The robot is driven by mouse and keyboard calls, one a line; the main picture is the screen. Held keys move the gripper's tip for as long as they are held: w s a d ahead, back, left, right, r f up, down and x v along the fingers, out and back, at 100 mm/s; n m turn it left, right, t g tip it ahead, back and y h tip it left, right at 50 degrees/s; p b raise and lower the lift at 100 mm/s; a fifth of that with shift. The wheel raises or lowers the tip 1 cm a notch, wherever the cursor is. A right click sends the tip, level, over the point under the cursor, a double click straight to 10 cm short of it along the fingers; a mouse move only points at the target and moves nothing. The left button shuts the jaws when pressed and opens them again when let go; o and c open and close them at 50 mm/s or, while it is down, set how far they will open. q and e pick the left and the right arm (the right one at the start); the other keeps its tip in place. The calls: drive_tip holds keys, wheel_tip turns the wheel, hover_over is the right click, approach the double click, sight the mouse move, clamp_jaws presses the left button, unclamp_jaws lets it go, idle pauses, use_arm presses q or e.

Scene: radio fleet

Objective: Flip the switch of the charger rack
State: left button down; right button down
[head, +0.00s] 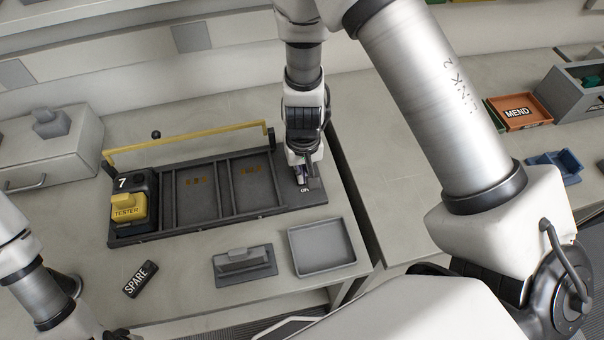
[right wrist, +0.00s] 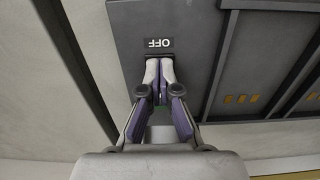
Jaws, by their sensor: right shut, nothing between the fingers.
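The charger rack (head: 225,229) is a dark tray on the bench with slots and a yellow bar along its back. My right gripper (head: 303,184) is at the rack's right end panel, fingers pointing down. In the right wrist view its fingertips (right wrist: 159,72) are together, with nothing seen between them, close to the panel (right wrist: 185,20). A label reading OFF (right wrist: 159,42) lies just beyond the fingertips. The switch itself is mostly hidden by the fingers, and a bit of green shows between them. I cannot tell its position. My left arm enters at the lower left; its gripper is out of view.
A yellow TESTER radio (head: 128,208) stands in the rack's left end. A SPARE radio (head: 140,279), a grey block on a base (head: 245,262) and an empty grey tray (head: 322,246) lie in front. A gap separates this bench from the right one, with an orange MEND tray (head: 519,112).

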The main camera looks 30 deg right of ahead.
drive_tip(key=shift+r, duration=0.1)
wheel_tip(320, 180, up, 7)
drive_tip(key=p, duration=0.6)
idle(0.3)
